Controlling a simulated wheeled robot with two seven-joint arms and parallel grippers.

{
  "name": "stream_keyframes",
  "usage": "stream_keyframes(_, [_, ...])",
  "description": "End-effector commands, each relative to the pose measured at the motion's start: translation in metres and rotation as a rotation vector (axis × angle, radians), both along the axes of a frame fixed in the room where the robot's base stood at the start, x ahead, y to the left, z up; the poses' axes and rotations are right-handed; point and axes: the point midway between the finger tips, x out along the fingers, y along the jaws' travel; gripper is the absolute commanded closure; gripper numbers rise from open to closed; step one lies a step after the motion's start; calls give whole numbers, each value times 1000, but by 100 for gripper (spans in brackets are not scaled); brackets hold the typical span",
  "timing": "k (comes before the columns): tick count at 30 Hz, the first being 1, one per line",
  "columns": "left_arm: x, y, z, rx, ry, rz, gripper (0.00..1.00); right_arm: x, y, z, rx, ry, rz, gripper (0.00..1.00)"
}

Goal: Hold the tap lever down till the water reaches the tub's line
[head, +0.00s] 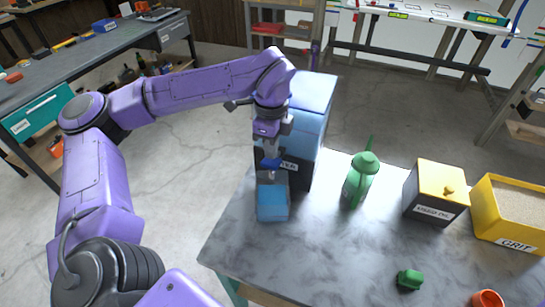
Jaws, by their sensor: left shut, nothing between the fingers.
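The blue water tank (312,118) stands at the table's back left corner, its label partly hidden behind my arm. A small blue tap lever (271,163) sticks out at its front. My left gripper (271,152) points down, shut and empty, with its fingertips right at the lever. I cannot tell whether they press on it. The tub (273,211) stands under the tap near the table's left edge and looks blue inside. Its line and the exact water level are too small to make out. My right gripper is out of view.
On the marbled table (330,240) stand a green watering can (361,182), a yellow-topped dark box (436,192) and a yellow grit bin (508,212). A green piece (410,279) and an orange cup (488,299) lie nearer the front. The table's middle is clear.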

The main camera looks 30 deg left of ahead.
Motion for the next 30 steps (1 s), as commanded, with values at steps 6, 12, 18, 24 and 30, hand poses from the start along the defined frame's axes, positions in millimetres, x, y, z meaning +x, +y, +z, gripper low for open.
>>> stream_keyframes(6, [0, 0, -4, 0, 0, 0, 100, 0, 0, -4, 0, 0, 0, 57])
stream_keyframes(12, [0, 0, -15, 0, 0, 0, 100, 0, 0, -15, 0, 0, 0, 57])
stream_keyframes(18, [0, 0, -25, 0, 1, 0, 100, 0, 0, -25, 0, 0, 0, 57])
stream_keyframes(24, [0, 0, -36, 0, 0, 0, 100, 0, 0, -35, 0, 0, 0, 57])
stream_keyframes(30, [0, 0, -45, 0, -1, 0, 100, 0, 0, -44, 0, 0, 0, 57])
